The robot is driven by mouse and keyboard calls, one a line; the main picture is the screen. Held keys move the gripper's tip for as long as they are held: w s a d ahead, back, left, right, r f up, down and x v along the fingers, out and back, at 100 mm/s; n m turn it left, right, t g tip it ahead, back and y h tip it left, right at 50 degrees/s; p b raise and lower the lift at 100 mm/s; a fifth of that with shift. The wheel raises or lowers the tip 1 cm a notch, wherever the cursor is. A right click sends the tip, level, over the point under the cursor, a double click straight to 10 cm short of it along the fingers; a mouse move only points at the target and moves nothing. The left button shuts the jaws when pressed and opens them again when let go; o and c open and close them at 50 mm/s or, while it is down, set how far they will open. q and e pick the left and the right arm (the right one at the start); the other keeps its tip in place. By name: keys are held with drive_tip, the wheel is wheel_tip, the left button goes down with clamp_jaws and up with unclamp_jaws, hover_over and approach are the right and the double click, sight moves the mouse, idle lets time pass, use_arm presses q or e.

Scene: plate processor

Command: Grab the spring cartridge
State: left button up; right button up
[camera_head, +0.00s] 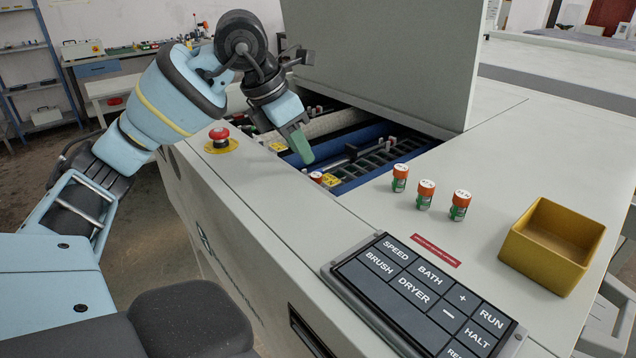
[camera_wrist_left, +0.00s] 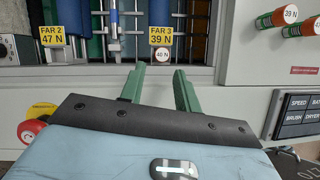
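Three spring cartridges stand upright in a row on the machine top in the head view: a left one (camera_head: 400,178), a middle one (camera_head: 425,195) and a right one (camera_head: 460,205), orange and green with white caps. In the left wrist view two of them (camera_wrist_left: 280,17) (camera_wrist_left: 305,29) show at the top right; 39 N is readable. Another white cap marked 40 N (camera_wrist_left: 162,54) sits below the yellow FAR 3 39 N label (camera_wrist_left: 160,34). My left gripper (camera_head: 301,146) is above the machine's opening, left of the row; its green fingers (camera_wrist_left: 160,80) are apart and empty. My right gripper is not in view.
The raised lid (camera_head: 390,60) stands behind the opening with blue rollers and rails (camera_head: 375,165). A yellow bin (camera_head: 550,245) sits right of the cartridges, a button panel (camera_head: 425,300) in front. A red emergency button (camera_head: 219,133) is left of the opening.

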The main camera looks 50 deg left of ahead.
sight(316, 175)
use_arm(q)
drive_tip(key=shift+w+d+f, duration=0.1)
drive_tip(key=shift+w+f, duration=0.25)
drive_tip(key=shift+f, duration=0.25)
drive_tip(key=shift+x, duration=2.5)
drive_tip(key=shift+d, duration=0.15)
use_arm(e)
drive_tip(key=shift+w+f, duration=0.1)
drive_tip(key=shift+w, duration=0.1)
use_arm(q)
clamp_jaws()
